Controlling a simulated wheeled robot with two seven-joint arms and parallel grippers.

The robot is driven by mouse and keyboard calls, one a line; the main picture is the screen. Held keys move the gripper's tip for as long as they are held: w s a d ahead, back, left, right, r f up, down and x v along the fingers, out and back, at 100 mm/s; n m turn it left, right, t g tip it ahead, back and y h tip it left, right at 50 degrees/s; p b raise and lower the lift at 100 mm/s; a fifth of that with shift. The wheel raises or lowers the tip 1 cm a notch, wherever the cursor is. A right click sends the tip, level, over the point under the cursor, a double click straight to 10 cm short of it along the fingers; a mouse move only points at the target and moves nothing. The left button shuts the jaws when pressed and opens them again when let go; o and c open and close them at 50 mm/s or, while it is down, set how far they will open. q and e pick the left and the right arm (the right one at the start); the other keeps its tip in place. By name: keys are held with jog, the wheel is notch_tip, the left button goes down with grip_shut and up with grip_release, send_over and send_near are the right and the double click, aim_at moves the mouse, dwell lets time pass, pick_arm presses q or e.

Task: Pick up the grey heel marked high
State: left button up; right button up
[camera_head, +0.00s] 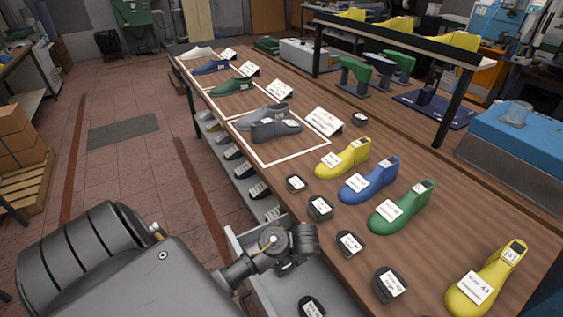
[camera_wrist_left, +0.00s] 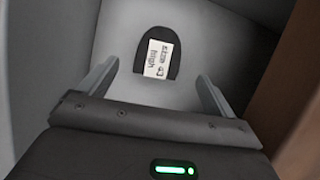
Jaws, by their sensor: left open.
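A dark grey heel (camera_wrist_left: 174,42) with a white label reading "size 43 high" lies on a light grey surface in the left wrist view. In the head view my left gripper (camera_head: 287,264) points down over an open grey drawer (camera_head: 268,282) at the table's near side. A dark labelled heel (camera_head: 312,307) shows in that drawer; I cannot tell whether it is the same one. My right gripper is not in view.
Several dark labelled heels (camera_head: 320,208) lie along the near edge of the wooden table (camera_head: 450,225). Yellow, blue and green lasts (camera_head: 370,181) stand behind them, with another yellow last (camera_head: 487,280) at the right. A brown edge (camera_wrist_left: 300,125) rises at right in the wrist view.

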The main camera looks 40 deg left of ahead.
pick_arm(q)
jog(key=shift+b+x, duration=0.4)
jog(key=shift+x, duration=3.45)
jog(key=shift+r, duration=0.1)
jog(key=shift+c, duration=0.3)
jog(key=c, duration=1.1)
jog(key=shift+o, duration=0.2)
jog(key=shift+r, duration=0.15)
notch_tip(320, 180, up, 18)
jog(key=p, duration=0.5)
